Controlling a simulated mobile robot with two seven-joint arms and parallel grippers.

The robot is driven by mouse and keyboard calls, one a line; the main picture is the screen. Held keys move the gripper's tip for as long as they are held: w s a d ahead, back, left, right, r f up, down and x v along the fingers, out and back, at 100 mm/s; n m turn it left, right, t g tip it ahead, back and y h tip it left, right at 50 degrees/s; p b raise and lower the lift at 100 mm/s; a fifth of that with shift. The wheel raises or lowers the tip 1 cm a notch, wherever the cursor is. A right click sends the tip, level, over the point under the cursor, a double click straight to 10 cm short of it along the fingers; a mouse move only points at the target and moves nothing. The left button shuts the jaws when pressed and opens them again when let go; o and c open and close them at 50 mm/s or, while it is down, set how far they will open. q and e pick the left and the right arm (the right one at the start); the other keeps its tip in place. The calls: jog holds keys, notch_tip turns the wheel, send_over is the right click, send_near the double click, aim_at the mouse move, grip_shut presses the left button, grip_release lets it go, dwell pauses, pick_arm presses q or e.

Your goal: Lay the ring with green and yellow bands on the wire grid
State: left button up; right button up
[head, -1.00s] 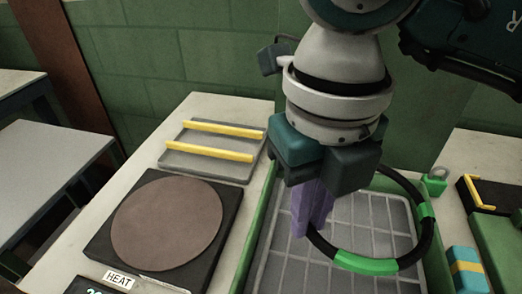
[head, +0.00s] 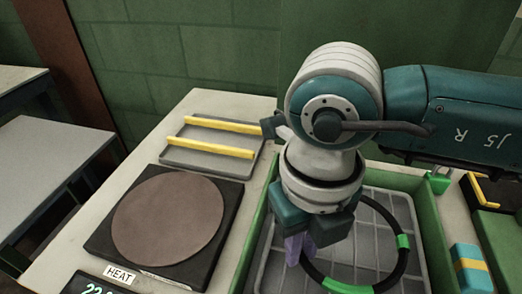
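A black ring (head: 402,262) with green bands is in the head view. No yellow band shows; part of the ring is hidden by my gripper. My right gripper (head: 298,248), with purple fingers, points down and is shut on the ring's left side. The ring is over the grey wire grid (head: 345,253), which lies between green side walls. I cannot tell whether the ring touches the grid. My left gripper is not in view.
Left of the grid is a hot plate (head: 168,222) marked HEAT. A grey tray (head: 178,160) with two yellow bars is behind it. On the right are a green wall (head: 432,235), a blue block with a yellow band (head: 469,268) and a green padlock-like object (head: 438,183).

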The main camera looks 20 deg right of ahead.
jog(key=o, duration=0.3)
jog(key=shift+o, duration=0.2)
